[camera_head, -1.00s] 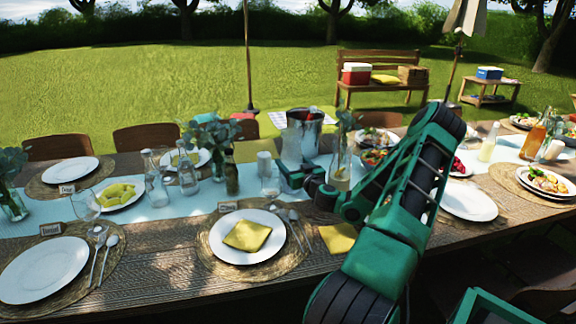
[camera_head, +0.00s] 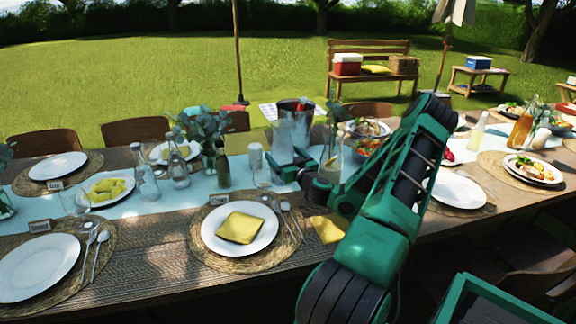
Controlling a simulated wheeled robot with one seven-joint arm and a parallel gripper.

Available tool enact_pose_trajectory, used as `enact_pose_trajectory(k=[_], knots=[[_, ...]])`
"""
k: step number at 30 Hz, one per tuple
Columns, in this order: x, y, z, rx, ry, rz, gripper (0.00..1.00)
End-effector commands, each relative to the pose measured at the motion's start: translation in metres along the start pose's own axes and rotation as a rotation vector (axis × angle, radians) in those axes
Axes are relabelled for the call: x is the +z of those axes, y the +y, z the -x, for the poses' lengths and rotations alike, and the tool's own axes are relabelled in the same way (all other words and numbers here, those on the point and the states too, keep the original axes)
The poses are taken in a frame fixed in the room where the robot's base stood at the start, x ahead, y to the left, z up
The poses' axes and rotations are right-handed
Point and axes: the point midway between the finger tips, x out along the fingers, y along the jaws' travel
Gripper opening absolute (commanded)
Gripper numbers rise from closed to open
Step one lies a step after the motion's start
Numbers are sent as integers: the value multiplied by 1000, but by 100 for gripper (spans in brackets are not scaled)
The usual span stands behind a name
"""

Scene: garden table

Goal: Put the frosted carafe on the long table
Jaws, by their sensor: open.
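The frosted carafe (camera_head: 281,142), pale and translucent, appears to stand upright on the long table (camera_head: 150,250), in front of a metal bucket. My gripper (camera_head: 285,170) is open, low over the table beside the carafe's lower part and pointing left. It partly covers the carafe's base, so I cannot tell whether they touch. My green arm reaches in from the lower right.
The metal bucket (camera_head: 297,112) stands close behind the carafe. A clear bottle (camera_head: 332,160) is right of my gripper, and a shaker (camera_head: 255,157) and glass are to the left. A plate with a yellow napkin (camera_head: 240,228) lies in front.

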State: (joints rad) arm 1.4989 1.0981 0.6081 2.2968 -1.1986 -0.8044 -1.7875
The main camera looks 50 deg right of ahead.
Motion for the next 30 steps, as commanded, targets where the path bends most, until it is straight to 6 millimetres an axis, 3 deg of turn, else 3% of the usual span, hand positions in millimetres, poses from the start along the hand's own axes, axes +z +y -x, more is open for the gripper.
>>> enact_pose_trajectory(k=[12,21,30], knots=[[0,1,83,5,-1,-6,88],[0,0,106,3,0,-1,88],[0,0,108,1,1,0,88]])
